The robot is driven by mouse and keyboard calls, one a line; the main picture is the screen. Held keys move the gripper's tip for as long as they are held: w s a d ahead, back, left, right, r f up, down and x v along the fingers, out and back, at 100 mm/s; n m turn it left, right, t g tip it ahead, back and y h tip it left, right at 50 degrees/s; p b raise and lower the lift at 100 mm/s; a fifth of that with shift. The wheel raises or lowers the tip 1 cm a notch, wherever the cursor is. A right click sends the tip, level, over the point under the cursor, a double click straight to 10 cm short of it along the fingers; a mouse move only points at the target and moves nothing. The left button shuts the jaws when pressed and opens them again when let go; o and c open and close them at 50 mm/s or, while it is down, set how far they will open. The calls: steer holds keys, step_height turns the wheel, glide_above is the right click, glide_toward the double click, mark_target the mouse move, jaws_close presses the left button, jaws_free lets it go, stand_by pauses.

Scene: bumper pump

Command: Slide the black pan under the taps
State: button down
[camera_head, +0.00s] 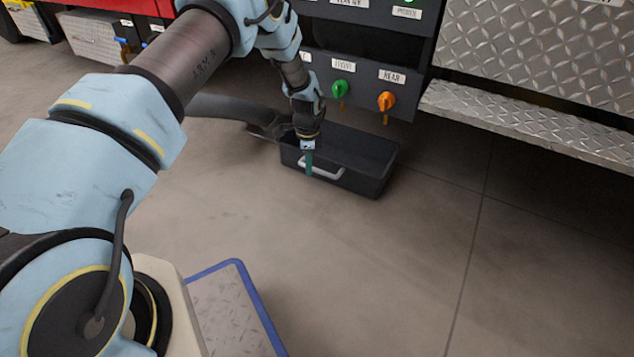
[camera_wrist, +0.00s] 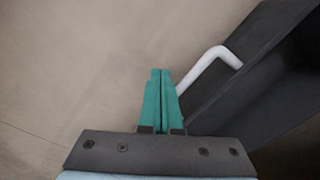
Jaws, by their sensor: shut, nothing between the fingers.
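The black pan (camera_head: 372,170) is an open rectangular tray on the floor, in front of and partly below the dark tap panel. A pale bar handle (camera_head: 322,172) is on its near side; the handle also shows in the wrist view (camera_wrist: 212,60) beside the pan's dark wall (camera_wrist: 250,75). The green tap (camera_head: 341,89) and the orange tap (camera_head: 386,101) stick out of the panel above the pan. My gripper (camera_head: 308,172) points down at the handle's left part. In the wrist view its teal fingers (camera_wrist: 160,85) are shut and empty, close to the handle's lower end; contact is unclear.
A dark hose (camera_head: 225,107) lies left of the pan, ending close to it. A metal tread-plate step (camera_head: 540,120) juts out at the right. The floor (camera_head: 400,270) in front of the pan is clear.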

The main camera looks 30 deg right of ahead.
step_height(320, 180, up, 5)
steer(key=p, duration=0.3)
stand_by(0.4)
stand_by(0.4)
